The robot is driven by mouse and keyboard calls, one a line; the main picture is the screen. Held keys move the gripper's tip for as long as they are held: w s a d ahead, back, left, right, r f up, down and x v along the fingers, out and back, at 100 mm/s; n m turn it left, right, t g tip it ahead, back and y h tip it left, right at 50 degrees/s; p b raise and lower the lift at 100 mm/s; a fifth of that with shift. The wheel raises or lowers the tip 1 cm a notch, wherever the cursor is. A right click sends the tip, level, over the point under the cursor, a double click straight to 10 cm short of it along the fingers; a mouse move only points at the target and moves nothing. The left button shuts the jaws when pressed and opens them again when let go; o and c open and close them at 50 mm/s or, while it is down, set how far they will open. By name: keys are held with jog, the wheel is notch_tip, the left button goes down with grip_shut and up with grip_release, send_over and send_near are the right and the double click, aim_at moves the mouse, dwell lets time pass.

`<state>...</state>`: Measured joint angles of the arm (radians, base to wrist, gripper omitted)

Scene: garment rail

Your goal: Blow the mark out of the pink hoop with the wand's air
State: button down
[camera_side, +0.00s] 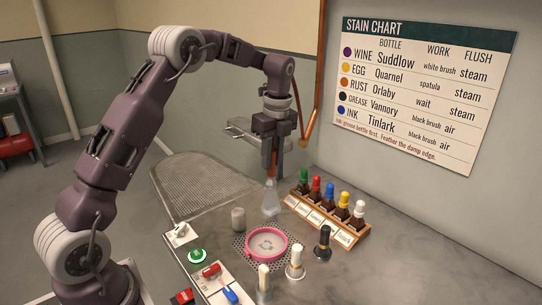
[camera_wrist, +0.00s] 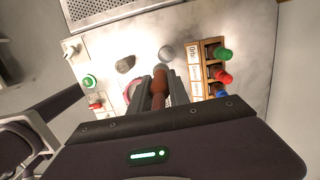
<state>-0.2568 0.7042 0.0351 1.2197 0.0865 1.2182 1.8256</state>
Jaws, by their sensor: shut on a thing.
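The pink hoop (camera_side: 285,253) lies on a perforated plate in the worktop, around pale cloth with a faint greyish mark (camera_side: 265,244). My gripper (camera_side: 272,150) is shut on the brown wand (camera_side: 271,168), which points down, above and behind the hoop in the side view. A pale, see-through cone (camera_side: 271,203) shows under the wand's tip; I cannot tell whether it is a jet or a vessel. In the wrist view the wand (camera_wrist: 159,88) sits between the fingers. They hide most of the hoop there (camera_wrist: 131,92).
A wooden rack (camera_side: 325,222) of bottles with coloured caps stands right. Three brushes or similar tools (camera_side: 295,263) stand in front. A grey cup (camera_side: 238,220) is left of the cone. A green button (camera_side: 197,256) and red and blue switches (camera_side: 230,294) are at front left.

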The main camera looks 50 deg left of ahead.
jog(key=s+d+g+h, duration=0.1)
jog(key=s+d+g, duration=0.1)
jog(key=s+d, duration=0.45)
jog(key=f, duration=0.3)
jog(key=d+f, duration=0.1)
jog(key=f, duration=0.1)
jog(key=shift+f, duration=0.15)
dwell(1.8)
